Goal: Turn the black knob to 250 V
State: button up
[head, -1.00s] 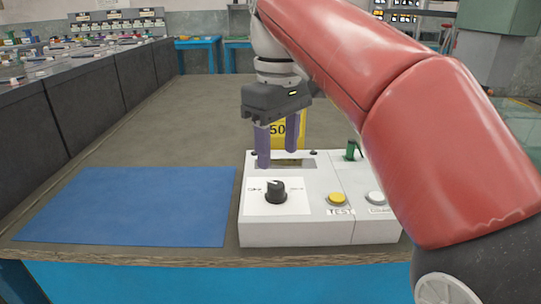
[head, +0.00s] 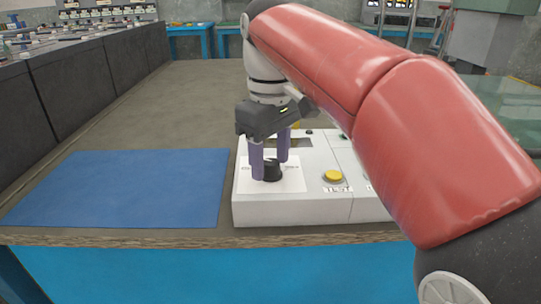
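The black knob (head: 272,173) sits on a white label plate on the left of the white tester box (head: 300,208). My gripper (head: 270,168) points down over the knob, with its two purple fingers on either side of it. The left finger is in front of the knob's left edge and hides part of it. The fingers stand apart; I cannot tell whether they touch the knob. The scale marks beside the knob are too small to read, and the knob's pointer direction is not clear.
A yellow button (head: 332,176) marked TEST is right of the knob. My red arm covers the box's right side. A blue mat (head: 120,188) lies flat and empty on the bench at left. The bench behind the box is largely clear.

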jog(key=c, duration=1)
jog(key=shift+o, duration=0.3)
jog(key=shift+m, duration=0.3)
jog(key=shift+r+m+p, duration=0.2)
jog(key=shift+m+p, duration=0.7)
jog(key=shift+p, duration=0.15)
jog(key=m+p, duration=0.2)
jog(key=m, duration=0.1)
jog(key=shift+m, duration=0.3)
jog(key=m+p, duration=0.1)
jog(key=m, duration=0.1)
jog(key=m+p, duration=0.1)
jog(key=m, duration=0.2)
jog(key=shift+f+m, duration=0.2)
jog(key=shift+m, duration=0.1)
jog(key=o, duration=1)
jog(key=shift+c, duration=0.2)
